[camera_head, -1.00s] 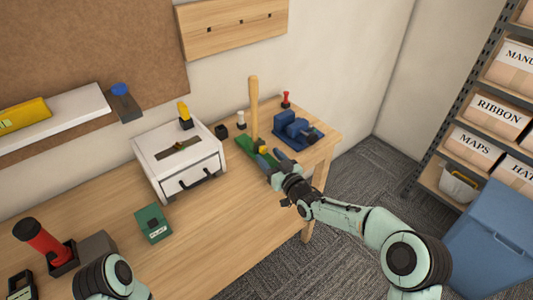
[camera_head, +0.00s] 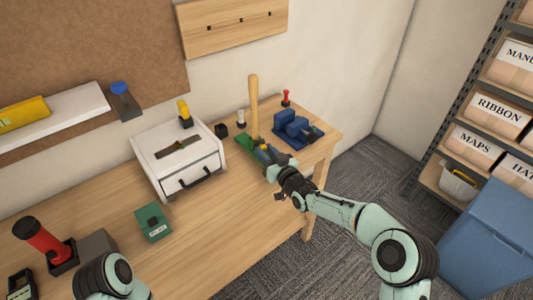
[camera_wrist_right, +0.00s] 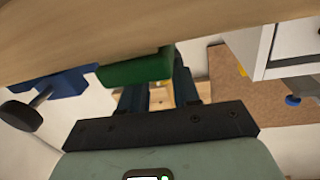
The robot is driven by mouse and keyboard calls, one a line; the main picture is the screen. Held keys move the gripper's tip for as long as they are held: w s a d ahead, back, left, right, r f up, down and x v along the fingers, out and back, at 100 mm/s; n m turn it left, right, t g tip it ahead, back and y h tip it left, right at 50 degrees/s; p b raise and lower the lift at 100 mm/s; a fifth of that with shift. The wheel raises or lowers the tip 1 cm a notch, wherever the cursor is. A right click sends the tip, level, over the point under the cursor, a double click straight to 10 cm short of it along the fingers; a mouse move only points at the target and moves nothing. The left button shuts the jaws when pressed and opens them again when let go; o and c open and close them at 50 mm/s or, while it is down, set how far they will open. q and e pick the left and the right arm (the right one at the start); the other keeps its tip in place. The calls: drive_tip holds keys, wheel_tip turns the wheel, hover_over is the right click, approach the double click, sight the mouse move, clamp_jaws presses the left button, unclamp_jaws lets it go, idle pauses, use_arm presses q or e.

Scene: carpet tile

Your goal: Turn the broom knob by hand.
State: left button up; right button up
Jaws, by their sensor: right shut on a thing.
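The broom's pale wooden handle (camera_head: 253,100) stands upright from a green base (camera_head: 246,146) at the back of the workbench. A small yellow knob (camera_head: 263,148) shows at the front of that base. My right gripper (camera_head: 266,155) reaches it from the front right and is shut on the knob, its fingers partly covering it.
A blue vise-like device (camera_head: 295,128) stands close to the right of the green base. A white drawer box (camera_head: 178,155) stands to its left. A green box (camera_head: 153,221) lies in front. The bench's right front is clear.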

drive_tip(key=m+b, duration=0.1)
drive_tip(key=m, duration=0.2)
drive_tip(key=o, duration=1)
drive_tip(key=shift+o, duration=0.2)
drive_tip(key=shift+d, duration=0.1)
drive_tip(key=v, duration=1.3)
drive_tip(key=shift+s+r, duration=0.2)
drive_tip(key=shift+d, duration=0.1)
